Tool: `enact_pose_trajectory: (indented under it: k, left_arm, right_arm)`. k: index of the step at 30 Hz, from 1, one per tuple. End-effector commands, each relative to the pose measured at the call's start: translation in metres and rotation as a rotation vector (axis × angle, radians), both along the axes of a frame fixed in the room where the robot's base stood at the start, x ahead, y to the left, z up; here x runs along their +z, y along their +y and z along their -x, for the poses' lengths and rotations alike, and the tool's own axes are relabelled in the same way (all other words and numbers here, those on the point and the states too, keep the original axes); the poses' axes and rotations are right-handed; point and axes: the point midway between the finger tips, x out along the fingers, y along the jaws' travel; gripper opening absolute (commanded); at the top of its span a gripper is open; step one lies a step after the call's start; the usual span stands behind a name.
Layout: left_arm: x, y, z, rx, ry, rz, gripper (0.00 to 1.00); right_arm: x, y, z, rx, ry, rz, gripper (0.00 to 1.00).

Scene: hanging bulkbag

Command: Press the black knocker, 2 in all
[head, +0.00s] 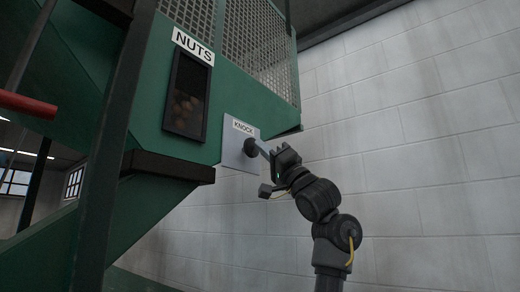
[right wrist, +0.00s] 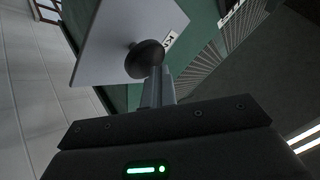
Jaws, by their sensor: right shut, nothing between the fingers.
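The black knocker (head: 250,147) is a round dark knob on a pale plate (head: 233,157) labelled KNOCK, fixed to the green hopper. My right gripper (head: 262,149) is shut and empty, with its fingertips at the knob. In the right wrist view the knocker (right wrist: 145,60) stands out from the plate (right wrist: 110,40) on a short stem. The fingertips of my right gripper (right wrist: 157,75) overlap the knob's lower right edge there; I cannot tell whether they touch it. My left gripper is not in view.
The green hopper (head: 145,125) has mesh sides and a dark window (head: 187,95) under a NUTS sign (head: 193,46). A dark upright post (head: 103,150) and a red bar (head: 27,104) are at the left. A white block wall (head: 430,150) stands at the right.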

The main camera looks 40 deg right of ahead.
Motion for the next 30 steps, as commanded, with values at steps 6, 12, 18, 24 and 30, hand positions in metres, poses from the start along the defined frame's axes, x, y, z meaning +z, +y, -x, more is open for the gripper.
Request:
enact_pose_trajectory:
  k: [6,12,18,24,30]
  left_arm:
    - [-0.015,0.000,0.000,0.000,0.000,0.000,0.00]
    - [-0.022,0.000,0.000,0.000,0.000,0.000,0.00]
    - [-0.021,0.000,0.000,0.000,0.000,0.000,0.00]
    - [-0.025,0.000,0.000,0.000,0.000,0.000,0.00]
    - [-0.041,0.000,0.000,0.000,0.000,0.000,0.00]
  right_arm:
    - [-0.005,-0.003,0.012,-0.001,0.003,0.003,0.00]
    - [-0.003,-0.006,0.021,-0.001,0.001,0.002,0.00]
    - [-0.002,-0.006,0.022,0.000,0.002,0.002,0.00]
    - [-0.003,-0.007,0.027,-0.001,-0.001,0.001,0.00]
    - [-0.005,-0.013,0.045,-0.002,-0.003,0.001,0.00]
